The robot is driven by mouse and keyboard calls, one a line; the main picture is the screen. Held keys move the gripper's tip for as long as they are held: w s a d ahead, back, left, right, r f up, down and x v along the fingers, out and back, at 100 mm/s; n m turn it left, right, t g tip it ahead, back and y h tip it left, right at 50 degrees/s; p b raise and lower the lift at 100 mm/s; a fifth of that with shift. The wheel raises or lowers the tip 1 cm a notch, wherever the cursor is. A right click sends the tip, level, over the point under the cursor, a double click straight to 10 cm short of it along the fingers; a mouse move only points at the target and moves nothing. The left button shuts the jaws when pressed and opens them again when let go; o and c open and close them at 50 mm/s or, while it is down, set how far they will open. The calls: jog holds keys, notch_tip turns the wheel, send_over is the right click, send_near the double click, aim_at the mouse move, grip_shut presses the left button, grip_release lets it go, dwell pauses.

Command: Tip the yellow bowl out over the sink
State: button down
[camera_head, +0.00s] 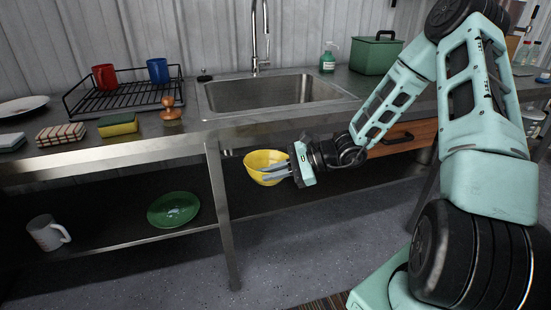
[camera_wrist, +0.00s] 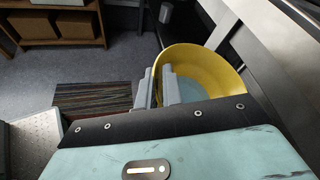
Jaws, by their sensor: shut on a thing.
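The yellow bowl (camera_head: 262,160) is in my gripper (camera_head: 278,171), in front of the counter and below its top, at the height of the gap above the lower shelf. The gripper is shut on the bowl's near right wall. The bowl looks roughly upright, tilted a little. In the wrist view the bowl (camera_wrist: 226,62) lies beyond my gripper's fingers (camera_wrist: 158,88), and its inside shows a pale blue-grey area that I cannot identify. The steel sink (camera_head: 275,93) is set in the counter, above and behind the bowl, and looks empty.
The counter's front edge (camera_head: 180,141) stands between bowl and sink. A faucet (camera_head: 260,40) rises behind the basin. A dish rack (camera_head: 120,97) with mugs is left, a green box (camera_head: 375,54) right. A table leg (camera_head: 223,215) is left of the bowl. A green plate (camera_head: 174,209) lies on the shelf.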

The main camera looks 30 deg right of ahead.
notch_tip(320, 180, down, 7)
jog(key=s+a+p, duration=0.1)
jog(key=p, duration=0.1)
jog(key=shift+s+a, duration=0.2)
